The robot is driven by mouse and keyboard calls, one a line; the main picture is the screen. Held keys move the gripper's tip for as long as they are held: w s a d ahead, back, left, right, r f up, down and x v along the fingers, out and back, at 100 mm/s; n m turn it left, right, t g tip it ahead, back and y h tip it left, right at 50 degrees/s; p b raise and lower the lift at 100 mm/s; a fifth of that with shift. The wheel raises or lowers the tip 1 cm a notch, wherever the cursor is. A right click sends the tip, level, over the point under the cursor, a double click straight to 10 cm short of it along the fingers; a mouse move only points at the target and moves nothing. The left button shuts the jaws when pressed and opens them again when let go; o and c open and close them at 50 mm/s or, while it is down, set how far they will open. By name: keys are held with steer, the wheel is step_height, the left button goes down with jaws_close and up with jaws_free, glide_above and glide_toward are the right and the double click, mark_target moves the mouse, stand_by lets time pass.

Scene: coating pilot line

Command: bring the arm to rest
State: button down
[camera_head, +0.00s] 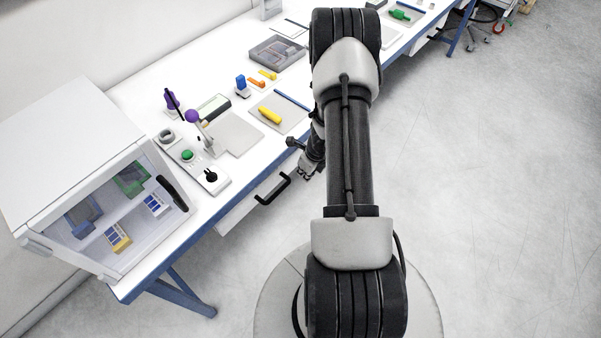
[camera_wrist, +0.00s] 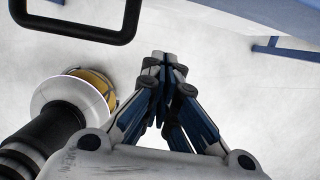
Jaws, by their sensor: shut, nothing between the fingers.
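My gripper (camera_head: 306,175) hangs in front of the bench's front edge, to the right of the black drawer handle in the head view. It is partly hidden behind my arm there. In the wrist view my gripper (camera_wrist: 164,58) points over the pale floor with its fingertips together and nothing between them. My arm extends from the bottom of the head view up over the edge of the bench.
A white bench (camera_head: 232,185) runs along the left. A clear-fronted cabinet (camera_head: 75,140) stands at its near end. A black drawer handle (camera_head: 272,190) juts out near my gripper and also shows in the wrist view (camera_wrist: 75,36).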

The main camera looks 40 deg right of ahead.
steer(key=p+v, duration=0.4)
steer(key=v, duration=0.5)
steer(key=shift+w+r, duration=0.25)
steer(key=shift+w, duration=0.05)
steer(key=w+a+r+n+t+b, duration=0.1)
steer(key=w+a+r+n, duration=0.3)
steer(key=r, duration=0.3)
steer(key=w+a+r+n+t, duration=0.1)
steer(key=w+a+r+n, duration=0.25)
steer(key=r, duration=0.25)
steer(key=s+a+r+n+y+b, duration=0.1)
steer(key=a+r+n+y, duration=0.1)
steer(key=a+r+n, duration=0.85)
steer(key=s+a+r+n+b, duration=0.1)
steer(key=s+a+r+n, duration=0.6)
steer(key=a, duration=0.2)
steer(key=s+a+r+n+h+b, duration=0.1)
steer(key=s+r+n+h, duration=0.1)
steer(key=s+n, duration=0.8)
steer(key=shift+s+r, duration=0.65)
steer(key=shift+s, duration=0.55)
